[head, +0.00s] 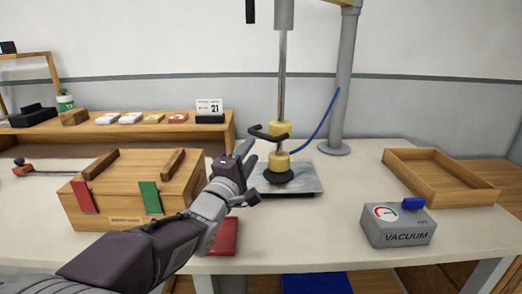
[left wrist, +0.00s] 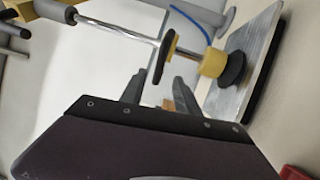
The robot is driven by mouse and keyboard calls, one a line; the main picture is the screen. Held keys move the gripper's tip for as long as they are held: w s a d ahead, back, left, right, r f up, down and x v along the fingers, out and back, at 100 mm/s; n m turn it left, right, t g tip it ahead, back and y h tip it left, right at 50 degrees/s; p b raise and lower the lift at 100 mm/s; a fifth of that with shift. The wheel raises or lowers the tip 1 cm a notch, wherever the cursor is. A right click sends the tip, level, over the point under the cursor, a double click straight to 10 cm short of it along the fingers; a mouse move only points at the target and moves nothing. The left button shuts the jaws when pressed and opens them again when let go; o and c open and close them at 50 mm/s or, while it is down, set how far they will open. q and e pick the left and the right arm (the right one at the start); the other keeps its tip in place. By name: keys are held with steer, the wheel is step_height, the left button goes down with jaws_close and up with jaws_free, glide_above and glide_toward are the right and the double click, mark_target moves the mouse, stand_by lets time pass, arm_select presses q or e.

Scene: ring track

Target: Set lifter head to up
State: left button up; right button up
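The lifter head (head: 279,154) hangs on a vertical rod, with yellow parts, a dark handle (head: 268,132) and a black suction cup (head: 279,174) at the bottom. The cup is down at a grey metal plate (head: 302,184) on the table; contact is hard to tell. My left gripper (head: 250,172) is just left of the lifter head, with its fingers apart and nothing between them. In the left wrist view the lifter head (left wrist: 212,64) is ahead of the open fingers and to their right. My right gripper is not in view.
A vacuum unit (head: 398,228) with a gauge and blue switch stands right, before an empty wooden tray (head: 440,170). A grey post (head: 343,80) rises behind. A red item (head: 225,238) lies near the front edge.

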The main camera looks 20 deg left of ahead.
mark_target(261, 137)
arm_select(q)
steer(key=w, duration=0.3)
steer(key=w+r, duration=0.1)
steer(key=w, duration=0.2)
steer(key=w+d+b, duration=0.1)
steer(key=w, duration=0.2)
steer(key=shift+r, duration=0.3)
jaws_close()
stand_by(0.9)
